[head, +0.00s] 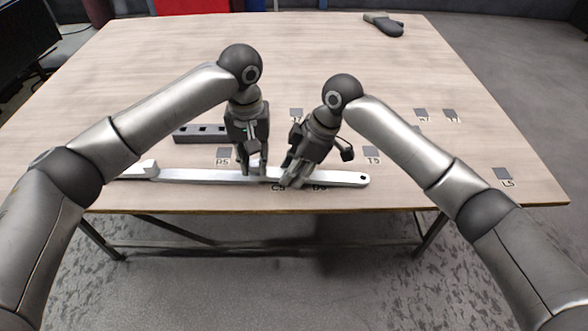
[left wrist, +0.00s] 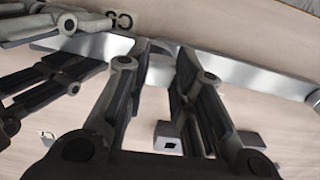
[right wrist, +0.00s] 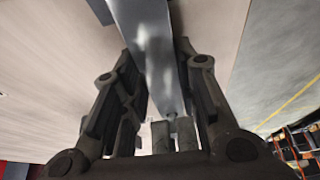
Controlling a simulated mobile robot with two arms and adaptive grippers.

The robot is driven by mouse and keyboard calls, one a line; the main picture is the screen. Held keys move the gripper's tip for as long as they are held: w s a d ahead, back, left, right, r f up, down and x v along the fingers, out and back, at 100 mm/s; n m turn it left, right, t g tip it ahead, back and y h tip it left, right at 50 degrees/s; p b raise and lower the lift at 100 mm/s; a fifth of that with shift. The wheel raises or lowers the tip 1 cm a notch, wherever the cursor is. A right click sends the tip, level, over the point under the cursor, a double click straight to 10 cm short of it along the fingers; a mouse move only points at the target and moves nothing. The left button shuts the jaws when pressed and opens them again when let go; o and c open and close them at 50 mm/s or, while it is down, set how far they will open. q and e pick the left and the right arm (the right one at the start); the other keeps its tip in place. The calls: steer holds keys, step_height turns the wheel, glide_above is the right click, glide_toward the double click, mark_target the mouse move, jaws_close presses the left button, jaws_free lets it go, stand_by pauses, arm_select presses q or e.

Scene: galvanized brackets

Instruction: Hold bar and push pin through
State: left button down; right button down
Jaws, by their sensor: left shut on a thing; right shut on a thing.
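The long silver bar (head: 205,175) lies along the table's front edge, with a round hole near its right end. It also shows in the left wrist view (left wrist: 250,74) and the right wrist view (right wrist: 145,35). My left gripper (head: 255,168) is shut on the bar near its middle, with a finger on each side (left wrist: 168,55). My right gripper (head: 290,182) is just to its right, shut on the bar, which runs between its fingers in the right wrist view (right wrist: 155,75). I cannot make out a pin in any view.
A dark block with square openings (head: 185,133) lies behind the bar at left. A pale raised piece (head: 148,167) is at the bar's left end. Small labelled grey squares (head: 372,152) dot the table. A dark green-handled object (head: 384,24) lies far back. The table's right half is mostly clear.

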arm_select(q)
steer(key=shift+f, duration=0.35)
steer(key=c, duration=1.2)
jaws_free()
steer(key=shift+o, duration=0.2)
steer(key=shift+r, duration=3)
arm_select(e)
steer(key=c, duration=1.1)
jaws_free()
steer(key=shift+o, duration=0.2)
